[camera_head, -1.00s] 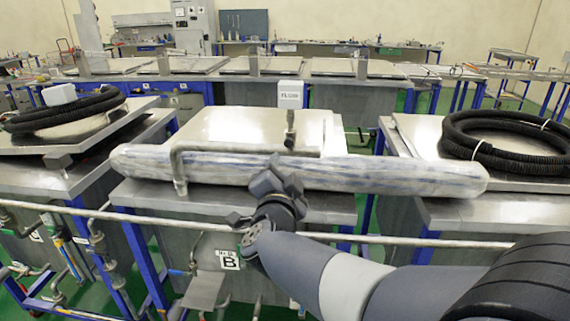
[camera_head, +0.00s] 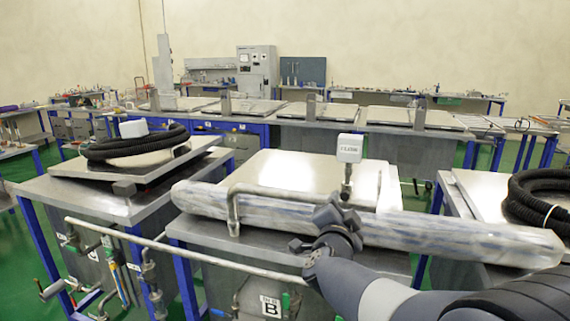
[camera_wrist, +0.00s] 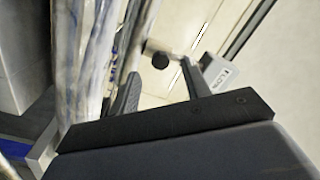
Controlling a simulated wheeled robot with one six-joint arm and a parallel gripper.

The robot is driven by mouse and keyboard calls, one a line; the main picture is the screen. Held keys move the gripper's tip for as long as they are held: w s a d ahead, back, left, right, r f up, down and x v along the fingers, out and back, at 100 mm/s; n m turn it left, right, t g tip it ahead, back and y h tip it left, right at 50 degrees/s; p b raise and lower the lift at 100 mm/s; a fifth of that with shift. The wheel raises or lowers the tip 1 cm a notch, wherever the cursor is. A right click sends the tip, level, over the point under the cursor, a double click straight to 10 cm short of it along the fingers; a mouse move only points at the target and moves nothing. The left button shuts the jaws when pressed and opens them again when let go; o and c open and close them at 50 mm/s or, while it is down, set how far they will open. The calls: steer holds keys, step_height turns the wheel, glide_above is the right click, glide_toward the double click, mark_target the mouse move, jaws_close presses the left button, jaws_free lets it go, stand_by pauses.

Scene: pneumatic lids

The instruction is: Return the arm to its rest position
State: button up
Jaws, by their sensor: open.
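My arm (camera_head: 370,285) reaches in from the lower right of the head view. My gripper (camera_head: 335,213) is in front of the long plastic-wrapped roll on the middle station, near the right end of the bent pipe handle (camera_head: 275,190). In the wrist view my gripper (camera_wrist: 158,85) shows two dark fingers apart, with nothing seen held between them. The wrapped roll (camera_wrist: 85,60) runs along the left of that view. Whether my gripper touches the roll or handle cannot be told.
The middle station has a metal lid (camera_head: 300,172) and a small white labelled box on a post (camera_head: 349,148). Black coiled hoses (camera_head: 135,143) lie on the left station, with another (camera_head: 540,195) at right. A horizontal pipe (camera_head: 190,249) runs along the front.

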mark_target(344, 197)
steer(key=x, duration=0.3)
steer(key=shift+w, duration=0.15)
stand_by(0.3)
